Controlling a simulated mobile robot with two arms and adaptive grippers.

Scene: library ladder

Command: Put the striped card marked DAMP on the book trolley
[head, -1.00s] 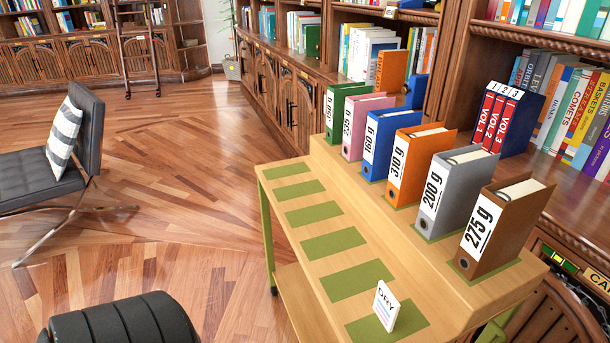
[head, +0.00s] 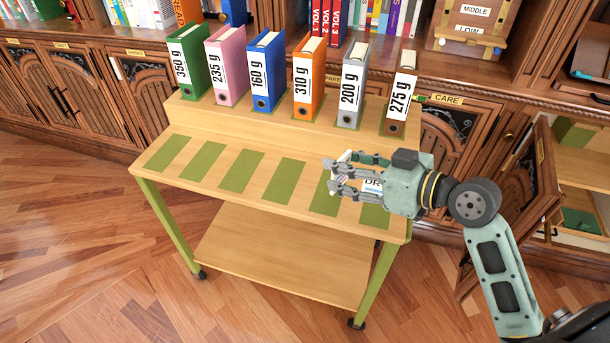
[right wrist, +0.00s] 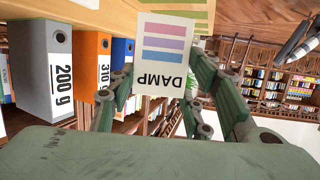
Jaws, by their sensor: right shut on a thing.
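The striped card marked DAMP (right wrist: 165,55) is white with pink, purple and blue stripes and appears upside down in the right wrist view. My right gripper (head: 338,172) is shut on it, above the right part of the book trolley (head: 230,200). In the head view, only a white bit of the held card (head: 343,161) shows between the fingers. The trolley has a wooden top with green pads and green legs. My left gripper is out of view.
Several binders stand on the trolley's raised back step, from the green one (head: 188,62) to the brown one (head: 398,95). The left and middle pads (head: 240,171) are bare. A cabinet door (head: 535,185) stands open at the right.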

